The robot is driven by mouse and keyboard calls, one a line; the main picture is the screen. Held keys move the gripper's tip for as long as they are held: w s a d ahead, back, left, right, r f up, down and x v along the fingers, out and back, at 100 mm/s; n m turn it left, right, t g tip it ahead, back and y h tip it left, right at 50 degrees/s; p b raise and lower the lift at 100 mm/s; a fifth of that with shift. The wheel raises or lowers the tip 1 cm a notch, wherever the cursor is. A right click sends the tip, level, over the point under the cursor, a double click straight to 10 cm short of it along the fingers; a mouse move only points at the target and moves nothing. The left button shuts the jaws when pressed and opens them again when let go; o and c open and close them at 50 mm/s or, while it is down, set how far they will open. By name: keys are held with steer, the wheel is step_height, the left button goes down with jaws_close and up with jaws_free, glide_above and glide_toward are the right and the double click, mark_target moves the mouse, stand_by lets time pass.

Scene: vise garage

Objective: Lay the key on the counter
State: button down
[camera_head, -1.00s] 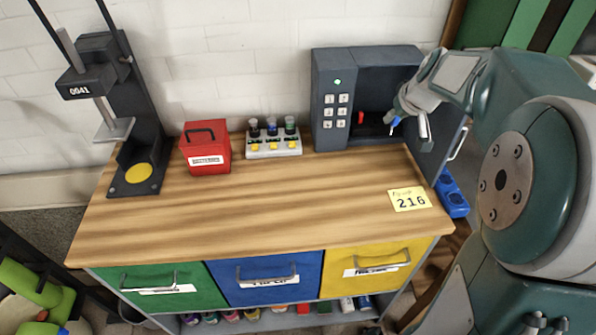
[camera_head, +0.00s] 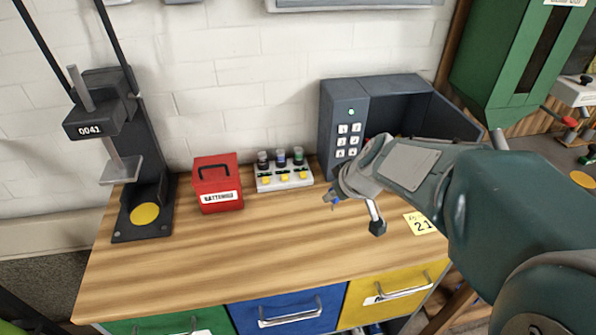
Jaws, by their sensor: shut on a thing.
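The wooden counter (camera_head: 250,255) fills the middle of the view. My gripper (camera_head: 335,194) is above its right part, in front of the grey safe (camera_head: 345,130). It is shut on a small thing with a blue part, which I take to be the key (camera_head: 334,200). The key is mostly hidden by the fingers and too small to make out in detail. It appears to be held above the counter, apart from the wood. The safe stands open, with a keypad and a green light on its front.
A red box (camera_head: 217,185) and a white rack of small bottles (camera_head: 284,178) stand at the back. A black press (camera_head: 140,160) stands at the left. A yellow note (camera_head: 420,223) lies at the right, partly behind my arm. The counter's front middle is clear.

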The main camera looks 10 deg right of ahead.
steer(key=w+f, duration=0.2)
steer(key=w, duration=0.1)
steer(key=w+a+f, duration=0.1)
steer(key=w+f, duration=0.5)
steer(key=shift+w+a, duration=0.3)
steer(key=shift+a, duration=0.05)
steer(key=shift+f, duration=1.6)
steer(key=shift+f, duration=0.15)
steer(key=c, duration=0.7)
jaws_free()
steer(key=shift+o, duration=0.2)
